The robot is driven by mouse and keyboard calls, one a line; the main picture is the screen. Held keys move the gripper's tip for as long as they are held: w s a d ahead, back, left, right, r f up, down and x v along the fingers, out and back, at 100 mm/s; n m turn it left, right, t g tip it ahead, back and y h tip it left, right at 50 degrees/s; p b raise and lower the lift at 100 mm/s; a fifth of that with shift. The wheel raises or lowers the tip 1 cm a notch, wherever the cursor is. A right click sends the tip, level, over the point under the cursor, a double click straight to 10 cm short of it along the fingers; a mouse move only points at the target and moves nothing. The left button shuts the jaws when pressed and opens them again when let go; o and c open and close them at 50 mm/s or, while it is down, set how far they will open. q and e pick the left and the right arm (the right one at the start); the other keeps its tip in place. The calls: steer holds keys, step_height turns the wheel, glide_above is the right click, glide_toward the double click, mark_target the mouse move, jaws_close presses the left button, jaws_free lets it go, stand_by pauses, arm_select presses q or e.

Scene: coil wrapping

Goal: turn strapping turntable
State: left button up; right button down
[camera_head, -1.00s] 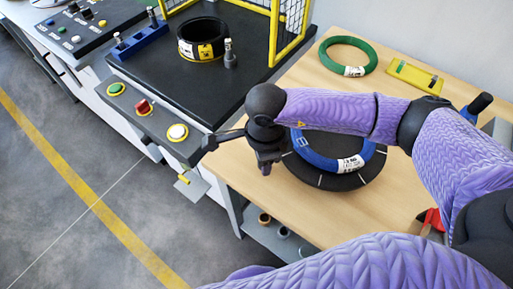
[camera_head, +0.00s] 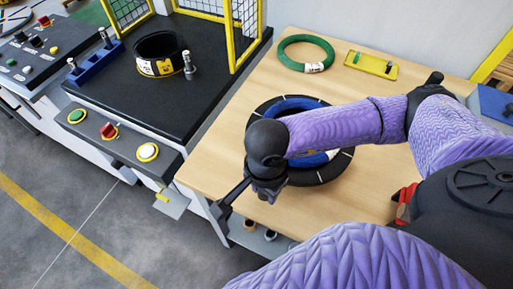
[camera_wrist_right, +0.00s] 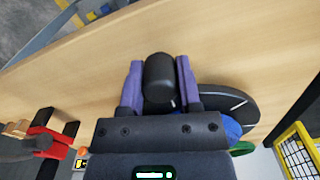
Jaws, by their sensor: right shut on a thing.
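The strapping turntable (camera_head: 340,163) is a black disc with white marks on the wooden table. A blue coil (camera_head: 318,159) lies on it, partly hidden by my right arm. In the right wrist view the disc (camera_wrist_right: 240,100) shows beside my right finger, with a piece of the blue coil (camera_wrist_right: 232,129). My right gripper (camera_head: 264,188) is at the disc's near-left edge. In the wrist view its purple fingers (camera_wrist_right: 160,85) are shut on an upright-looking black cylindrical knob (camera_wrist_right: 160,72). How the knob joins the disc is hidden. My left gripper is not in view.
A green coil (camera_head: 306,66) and a yellow tray (camera_head: 371,65) lie at the table's back. Left stands a black-topped machine (camera_head: 205,100) with yellow guard posts, buttons and a black-yellow coil (camera_head: 160,68). A red-black tool (camera_head: 404,203) is at the right. Small rings sit below the table.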

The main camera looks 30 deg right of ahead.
steer(key=shift+s+d+n, duration=0.3)
steer(key=shift+s+n, duration=0.1)
steer(key=shift+s, duration=0.05)
stand_by(0.4)
steer(key=shift+c, duration=1.4)
jaws_free()
step_height(320, 180, up, 10)
steer(key=shift+f+p, duration=0.1)
steer(key=shift+p, duration=1.1)
